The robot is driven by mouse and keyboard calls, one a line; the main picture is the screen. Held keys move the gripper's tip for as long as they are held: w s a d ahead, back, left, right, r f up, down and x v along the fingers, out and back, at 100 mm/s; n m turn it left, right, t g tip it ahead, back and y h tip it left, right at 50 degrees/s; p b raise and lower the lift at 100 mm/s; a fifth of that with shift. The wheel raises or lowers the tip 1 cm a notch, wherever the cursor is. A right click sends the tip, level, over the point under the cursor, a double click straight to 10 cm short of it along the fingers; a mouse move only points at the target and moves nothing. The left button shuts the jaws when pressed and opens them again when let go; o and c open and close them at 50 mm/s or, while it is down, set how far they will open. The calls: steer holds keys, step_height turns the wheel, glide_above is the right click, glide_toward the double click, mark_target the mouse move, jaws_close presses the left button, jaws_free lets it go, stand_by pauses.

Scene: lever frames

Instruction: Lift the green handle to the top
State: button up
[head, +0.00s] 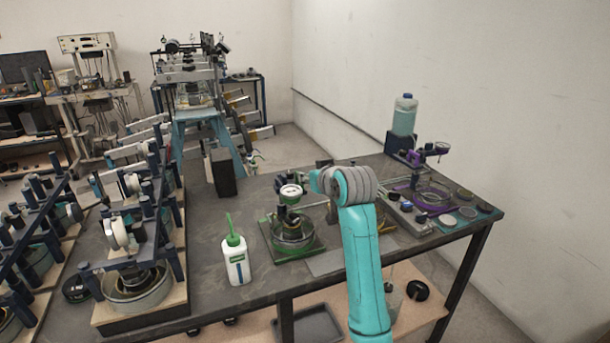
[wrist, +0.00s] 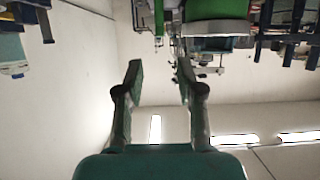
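The green lever frame (head: 292,238) stands on the dark table in the head view, with a green base, a round metal dish and a white dial on top. Its green handle cannot be clearly told apart from the frame. My teal arm rises just right of the frame, and its grey wrist joint hides part of that side; the fingers are not clearly seen there. In the wrist view, which is upside down, my gripper (wrist: 160,78) is open with nothing between the fingers. A large green part (wrist: 218,29) shows at the top, beyond the right finger; I cannot tell which part it is.
A white bottle with a green spout (head: 236,259) stands left of the frame. A purple lever device (head: 432,194) and a blue-capped jug (head: 403,117) stand to the right. A black block (head: 223,172) is behind left. Blue-posted rigs (head: 138,280) crowd the left.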

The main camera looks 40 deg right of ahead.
steer(key=shift+v, duration=2.35)
